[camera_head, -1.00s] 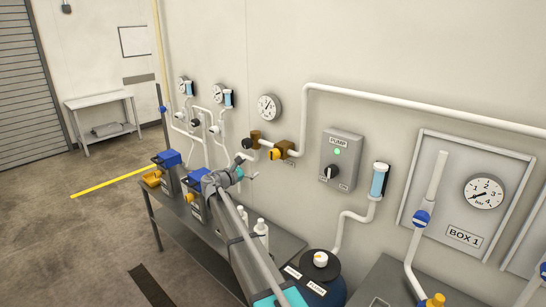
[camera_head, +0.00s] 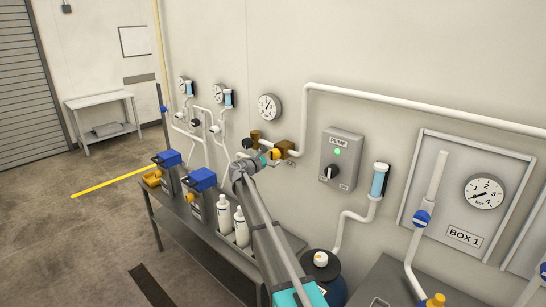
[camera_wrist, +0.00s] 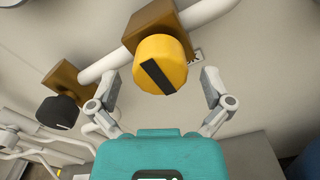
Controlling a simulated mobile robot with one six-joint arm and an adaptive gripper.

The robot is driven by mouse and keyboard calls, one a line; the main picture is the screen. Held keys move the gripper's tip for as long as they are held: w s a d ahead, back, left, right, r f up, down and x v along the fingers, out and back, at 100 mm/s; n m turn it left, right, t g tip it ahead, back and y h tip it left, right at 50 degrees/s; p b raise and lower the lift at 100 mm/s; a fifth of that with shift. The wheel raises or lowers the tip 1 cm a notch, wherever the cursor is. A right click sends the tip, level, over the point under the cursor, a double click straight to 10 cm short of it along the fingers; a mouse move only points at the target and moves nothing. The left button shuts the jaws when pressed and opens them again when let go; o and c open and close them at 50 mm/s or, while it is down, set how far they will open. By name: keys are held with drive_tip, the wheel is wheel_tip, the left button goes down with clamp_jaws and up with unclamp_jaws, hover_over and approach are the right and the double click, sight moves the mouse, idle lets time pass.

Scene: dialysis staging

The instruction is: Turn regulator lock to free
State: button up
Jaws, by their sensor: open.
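A round yellow knob (camera_wrist: 178,50) with a black bar marker sits on a brass block (camera_wrist: 150,22) on the white wall pipe; I take it as the regulator lock. The bar slants from upper left to lower right in the wrist view. In the head view the yellow knob (camera_head: 276,154) is partly behind my gripper. My gripper (camera_wrist: 161,84) is open, with one finger on each side just below the knob. The fingers appear apart from it. In the head view my gripper (camera_head: 266,157) is at the wall beside the brass block (camera_head: 287,149).
A second brass block (camera_wrist: 72,80) with a black knob (camera_wrist: 60,112) is close on the left. A gauge (camera_head: 269,107) hangs above. The pump box (camera_head: 341,160) is to the right. White bottles (camera_head: 241,226) and blue-topped units (camera_head: 202,180) stand on the bench below.

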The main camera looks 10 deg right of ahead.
drive_tip(key=shift+w+d, duration=0.3)
drive_tip(key=shift+d, duration=0.1)
drive_tip(key=c, duration=1.1)
